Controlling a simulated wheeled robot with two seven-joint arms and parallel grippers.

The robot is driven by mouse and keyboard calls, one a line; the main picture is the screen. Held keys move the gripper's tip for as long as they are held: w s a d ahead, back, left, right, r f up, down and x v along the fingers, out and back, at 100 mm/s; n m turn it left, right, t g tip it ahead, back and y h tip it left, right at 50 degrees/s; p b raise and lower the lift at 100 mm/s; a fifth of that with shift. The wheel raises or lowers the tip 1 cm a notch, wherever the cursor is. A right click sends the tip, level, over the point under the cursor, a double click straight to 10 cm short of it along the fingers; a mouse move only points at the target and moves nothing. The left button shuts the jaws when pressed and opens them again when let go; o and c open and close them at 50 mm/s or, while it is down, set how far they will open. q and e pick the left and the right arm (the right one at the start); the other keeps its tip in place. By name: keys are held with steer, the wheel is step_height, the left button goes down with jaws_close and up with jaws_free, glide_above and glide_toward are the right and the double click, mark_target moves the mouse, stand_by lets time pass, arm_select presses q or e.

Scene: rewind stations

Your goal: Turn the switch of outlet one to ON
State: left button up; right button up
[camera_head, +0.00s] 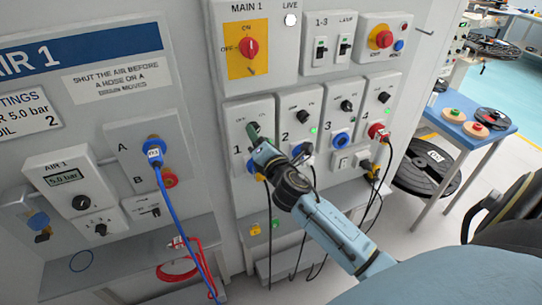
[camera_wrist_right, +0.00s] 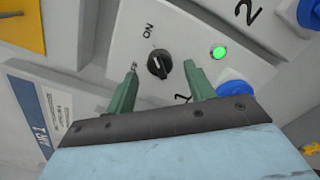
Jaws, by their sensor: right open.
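Outlet one's panel (camera_head: 236,110) is on the wall, left in the row of outlets. Its black rotary switch (camera_wrist_right: 159,64) shows in the right wrist view, with an ON label (camera_wrist_right: 148,31) above it and a lit green lamp (camera_wrist_right: 217,53) at right. Which mark the knob points to is hard to tell. My right gripper (camera_head: 259,138) is in front of this panel and hides the switch in the head view. In the right wrist view its green fingers (camera_wrist_right: 161,71) are open, one to each side of the knob, with nothing gripped. My left gripper is out of view.
The blue socket (camera_wrist_right: 236,92) of outlet one is near my right finger. Outlet two's panel (camera_head: 296,103) is immediately right. The main switch (camera_head: 250,47) is above. A black cable (camera_head: 270,208) hangs below. An air panel (camera_head: 72,178) with a blue hose is at left.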

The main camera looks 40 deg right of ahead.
steer(key=b+v, duration=0.1)
steer(key=v, duration=1)
steer(key=shift+w+d, duration=0.1)
steer(key=s+a+f+m+g+y+b, duration=0.1)
steer(key=s+f+m+g, duration=0.2)
steer(key=f, duration=0.9)
steer(key=s+a+f+m+g+y+b, duration=0.1)
steer(key=s+f+m+g+b, duration=0.15)
steer(key=f, duration=0.95)
steer(key=s+f+m+g+y, duration=0.1)
steer(key=s+f+m+g, duration=0.15)
steer(key=f, duration=0.85)
steer(key=s+a+f+m+g+b, duration=0.1)
steer(key=s+f+m, duration=0.3)
steer(key=s+f, duration=0.4)
steer(key=s+a+f+m+g+y+b, duration=0.1)
steer(key=s+f+m+g, duration=0.3)
steer(key=s+f, duration=0.4)
steer(key=s+a+f+m+g+b, duration=0.2)
steer(key=s+f, duration=0.6)
steer(key=s, duration=0.7)
steer(key=shift+s+f+m+g, duration=0.3)
steer(key=shift+m+g, duration=0.4)
steer(key=shift+m, duration=0.5)
